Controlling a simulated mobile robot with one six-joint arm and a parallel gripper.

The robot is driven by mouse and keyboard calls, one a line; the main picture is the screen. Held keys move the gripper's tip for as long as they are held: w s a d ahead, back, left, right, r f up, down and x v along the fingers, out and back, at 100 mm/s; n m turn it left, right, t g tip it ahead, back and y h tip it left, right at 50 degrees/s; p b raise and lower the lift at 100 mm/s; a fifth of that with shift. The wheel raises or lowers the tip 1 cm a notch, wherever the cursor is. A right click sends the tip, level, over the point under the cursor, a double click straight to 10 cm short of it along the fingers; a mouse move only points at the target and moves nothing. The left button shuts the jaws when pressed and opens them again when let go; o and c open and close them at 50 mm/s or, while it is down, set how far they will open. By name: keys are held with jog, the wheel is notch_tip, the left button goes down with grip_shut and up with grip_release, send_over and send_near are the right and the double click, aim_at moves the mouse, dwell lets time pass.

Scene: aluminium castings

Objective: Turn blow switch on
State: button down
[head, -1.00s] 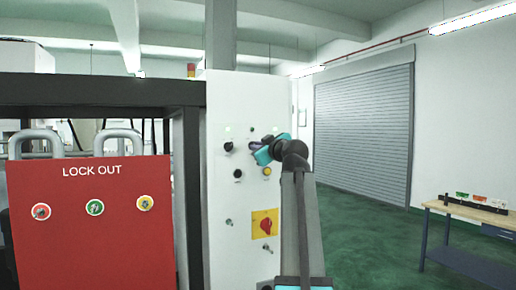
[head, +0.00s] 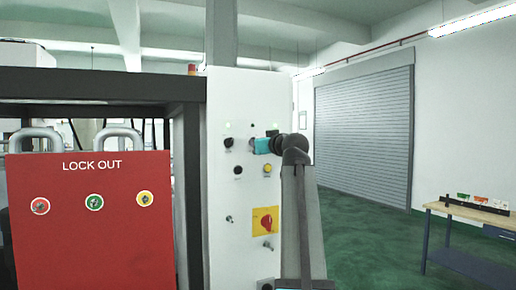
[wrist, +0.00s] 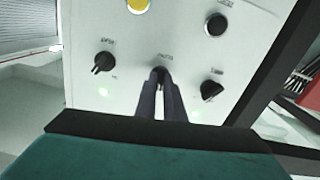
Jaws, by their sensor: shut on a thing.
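The white control panel (head: 215,200) carries several dark knobs and buttons. In the wrist view, the two dark fingers of my gripper (wrist: 159,76) are shut on the middle black knob (wrist: 159,71), between a left knob (wrist: 104,62) and a right knob (wrist: 212,90). The fingers hide most of the held knob. The labels are too blurred to read, so I cannot tell which knob is the blow switch. In the head view, my gripper (head: 251,146) is at the upper panel, with its teal body beside the wrist joint.
A yellow button (head: 267,169) and a red rotary switch (head: 265,222) on a yellow plate sit lower on the panel. A red lock-out board (head: 92,225) stands at left. A workbench (head: 470,215) is at right. The green floor before the shutter is clear.

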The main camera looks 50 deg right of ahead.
jog(key=shift+m+b, duration=0.65)
jog(key=shift+m, duration=3.05)
jog(key=c, duration=1.9)
grip_release()
jog(key=shift+o, duration=0.2)
jog(key=shift+s, duration=0.1)
jog(key=b+v, duration=0.2)
jog(key=v, duration=1.1)
jog(key=shift+s, duration=0.35)
